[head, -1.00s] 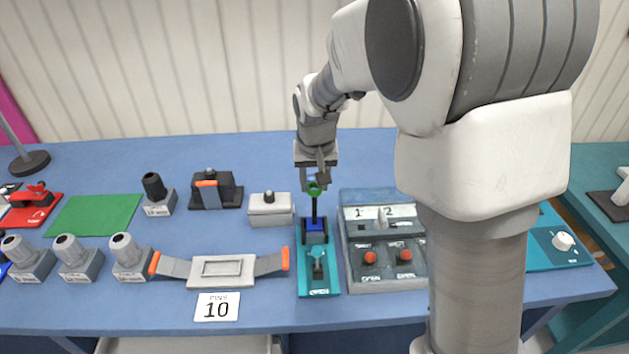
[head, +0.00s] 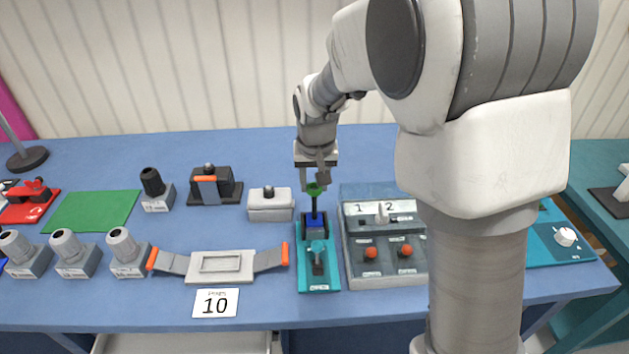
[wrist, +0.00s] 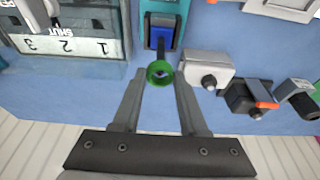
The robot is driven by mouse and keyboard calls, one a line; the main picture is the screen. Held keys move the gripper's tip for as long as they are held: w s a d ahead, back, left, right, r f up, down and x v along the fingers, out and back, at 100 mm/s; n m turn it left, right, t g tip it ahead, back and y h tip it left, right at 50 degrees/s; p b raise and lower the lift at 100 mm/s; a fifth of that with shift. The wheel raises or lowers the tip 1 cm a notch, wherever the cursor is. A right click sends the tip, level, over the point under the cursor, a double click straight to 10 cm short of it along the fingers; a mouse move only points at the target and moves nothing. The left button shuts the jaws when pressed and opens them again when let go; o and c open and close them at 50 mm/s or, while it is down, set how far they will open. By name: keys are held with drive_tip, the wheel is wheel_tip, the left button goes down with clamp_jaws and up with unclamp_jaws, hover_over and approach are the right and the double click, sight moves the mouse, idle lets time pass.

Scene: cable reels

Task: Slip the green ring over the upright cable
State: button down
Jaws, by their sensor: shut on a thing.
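My gripper (head: 314,183) is shut on the green ring (wrist: 159,73), which sits between the two fingertips. In the head view the ring (head: 315,189) is at the top of the dark upright cable (head: 314,206). The cable rises from a blue block (head: 315,222) on a teal base (head: 318,284). In the wrist view the cable lies in line with the ring, with the blue block (wrist: 161,38) beyond it. I cannot tell whether the cable's tip is inside the ring or just below it.
A grey panel (head: 357,275) with numbered slots and orange knobs stands close to the right of the teal base. A light grey box (head: 271,207) stands close to the left. A tray with orange ends (head: 205,274) lies front left. Open blue tabletop (head: 240,150) is behind.

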drive_tip(key=shift+f, duration=0.15)
idle(0.3)
drive_tip(key=shift+f+b, duration=0.7)
drive_tip(key=shift+c, duration=1.8)
unclamp_jaws()
drive_tip(key=p+v, duration=0.1)
drive_tip(key=v, duration=1.6)
drive_tip(key=shift+r, duration=0.25)
